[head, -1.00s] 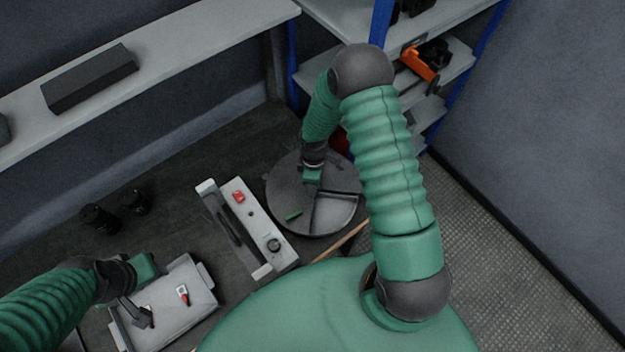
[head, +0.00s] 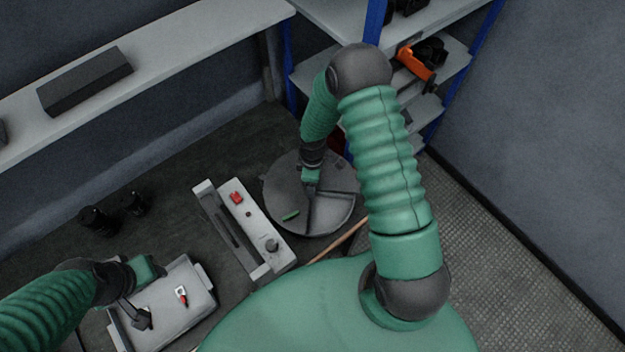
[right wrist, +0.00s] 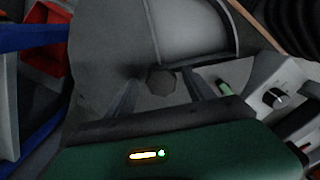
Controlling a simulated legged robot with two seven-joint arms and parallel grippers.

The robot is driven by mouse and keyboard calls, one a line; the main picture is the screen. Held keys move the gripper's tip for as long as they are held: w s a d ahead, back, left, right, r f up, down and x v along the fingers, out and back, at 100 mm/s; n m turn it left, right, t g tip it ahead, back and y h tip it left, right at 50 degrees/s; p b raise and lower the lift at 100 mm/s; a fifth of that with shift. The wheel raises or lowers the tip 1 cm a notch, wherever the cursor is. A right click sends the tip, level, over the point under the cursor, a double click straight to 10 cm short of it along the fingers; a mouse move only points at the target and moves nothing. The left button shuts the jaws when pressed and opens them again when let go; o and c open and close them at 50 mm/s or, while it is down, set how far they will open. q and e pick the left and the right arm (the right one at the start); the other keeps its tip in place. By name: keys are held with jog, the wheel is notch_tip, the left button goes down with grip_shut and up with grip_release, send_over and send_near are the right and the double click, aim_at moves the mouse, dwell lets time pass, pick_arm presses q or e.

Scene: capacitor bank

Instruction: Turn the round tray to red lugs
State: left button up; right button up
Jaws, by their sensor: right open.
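The round tray (head: 279,197) is a dark grey disc with raised dividers, on the bench at centre in the head view. A small green piece (head: 291,215) lies in one of its compartments. My right gripper (head: 309,187) points down over the tray's middle. In the right wrist view its open fingers stand either side of a dark central knob (right wrist: 161,80); I cannot tell whether they touch it. I see no red lugs in the tray's visible part. My left gripper (head: 142,314) is over a light grey tray (head: 172,325); its jaw state is unclear.
A grey control box (head: 262,225) with a red button and a black knob stands left of the round tray. A red bin (right wrist: 42,45) shows beside blue shelf posts. A red-and-white piece (head: 181,296) lies in the light grey tray. Black cylinders (head: 97,220) stand further left.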

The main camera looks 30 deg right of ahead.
jog(key=shift+w, duration=0.1)
jog(key=shift+r, duration=0.35)
notch_tip(320, 180, up, 16)
